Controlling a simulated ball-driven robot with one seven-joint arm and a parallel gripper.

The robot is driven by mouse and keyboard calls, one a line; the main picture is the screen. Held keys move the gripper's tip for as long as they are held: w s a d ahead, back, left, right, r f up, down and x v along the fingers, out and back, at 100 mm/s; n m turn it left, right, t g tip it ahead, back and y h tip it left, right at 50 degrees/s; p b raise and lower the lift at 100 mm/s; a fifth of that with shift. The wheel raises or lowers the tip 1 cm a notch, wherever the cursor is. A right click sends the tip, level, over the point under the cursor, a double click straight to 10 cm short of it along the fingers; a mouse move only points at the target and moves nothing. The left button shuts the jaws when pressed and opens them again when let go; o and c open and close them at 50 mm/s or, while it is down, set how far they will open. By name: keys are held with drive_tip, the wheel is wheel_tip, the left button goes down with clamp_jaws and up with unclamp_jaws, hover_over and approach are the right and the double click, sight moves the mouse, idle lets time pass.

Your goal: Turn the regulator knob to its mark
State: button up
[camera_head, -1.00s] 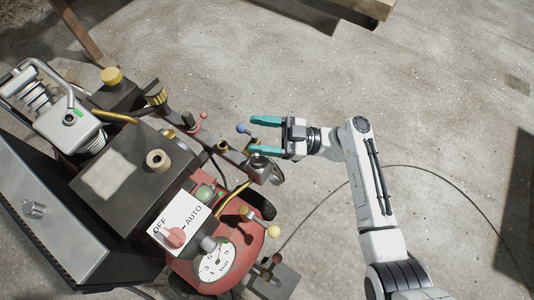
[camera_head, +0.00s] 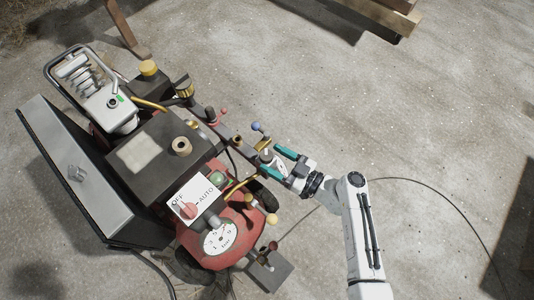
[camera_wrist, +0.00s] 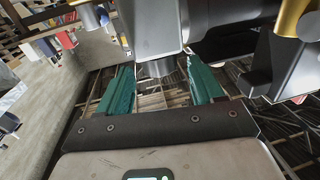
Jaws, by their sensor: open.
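My gripper (camera_head: 272,161) is open at the right end of the machine's pipe rail, its teal fingers on either side of a small dark-and-grey fitting (camera_head: 266,155). I cannot tell whether this fitting is the regulator knob, and no mark on it is readable. In the wrist view, my gripper's two teal fingers (camera_wrist: 161,84) stand wide apart. A grey block (camera_wrist: 152,28) with a short round end (camera_wrist: 160,67) lies between and beyond them. Contact with either finger cannot be made out.
The red compressor (camera_head: 215,245) carries a pressure gauge (camera_head: 221,239) and an OFF/AUTO switch (camera_head: 189,210). A blue-ball lever (camera_head: 256,127) and a yellow-ball lever (camera_head: 271,218) stand close to my gripper. Timber (camera_head: 375,15) lies at the back. Concrete floor to the right is mostly clear.

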sight(272, 159)
drive_tip(key=shift+x, duration=1.55)
drive_tip(key=c, duration=1)
drive_tip(key=shift+o, duration=0.2)
drive_tip(key=shift+f+n+g+b, duration=0.15)
drive_tip(key=shift+n+g+b, duration=0.15)
drive_tip(key=shift+b, duration=0.35)
